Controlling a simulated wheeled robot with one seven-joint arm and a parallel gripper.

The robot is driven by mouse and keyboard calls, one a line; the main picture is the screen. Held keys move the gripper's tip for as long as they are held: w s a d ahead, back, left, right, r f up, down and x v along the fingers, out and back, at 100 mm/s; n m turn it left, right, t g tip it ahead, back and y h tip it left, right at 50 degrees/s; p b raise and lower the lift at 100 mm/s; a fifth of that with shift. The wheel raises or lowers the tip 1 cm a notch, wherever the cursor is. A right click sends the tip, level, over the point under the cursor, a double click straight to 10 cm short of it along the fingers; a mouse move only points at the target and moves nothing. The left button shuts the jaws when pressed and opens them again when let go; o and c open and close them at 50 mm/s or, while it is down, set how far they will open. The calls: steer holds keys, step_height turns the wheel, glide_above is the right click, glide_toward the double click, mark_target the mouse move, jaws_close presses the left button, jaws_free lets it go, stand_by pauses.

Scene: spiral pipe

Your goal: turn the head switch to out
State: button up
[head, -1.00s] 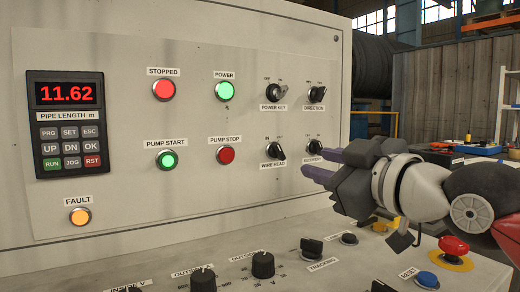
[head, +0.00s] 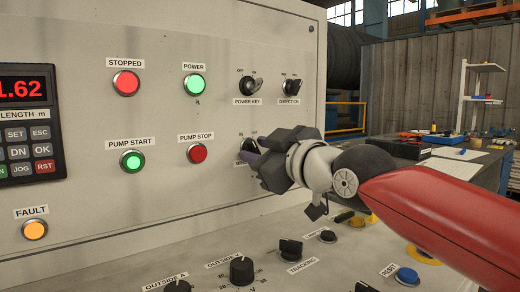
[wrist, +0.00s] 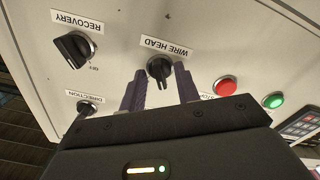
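The black WIRE HEAD switch (head: 249,145) is on the upright panel, below the POWER KEY switch. In the head view, my gripper (head: 244,160) covers its lower part and most of its label. In the wrist view, which shows the panel upside down, the switch (wrist: 160,69) appears between the tips of my two purple fingers. My gripper (wrist: 163,77) is open, with a gap on both sides of the knob. I cannot tell whether the fingertips reach past the knob's face. The position marks are too small to read for certain.
The RECOVERY switch (wrist: 74,48) is beside it, hidden behind my gripper in the head view. The PUMP STOP button (head: 197,153) is on the other side. The POWER KEY (head: 251,85) and DIRECTION (head: 292,87) switches sit above. The sloped console (head: 130,268) with knobs lies below.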

steer(key=c, duration=0.6)
steer(key=shift+c, duration=0.2)
steer(key=shift+m, duration=0.3)
steer(key=m+b, duration=0.3)
steer(key=m, duration=0.2)
steer(key=shift+f, duration=0.15)
steer(key=m+b, duration=0.2)
steer(key=m, duration=0.4)
steer(key=shift+m, duration=0.3)
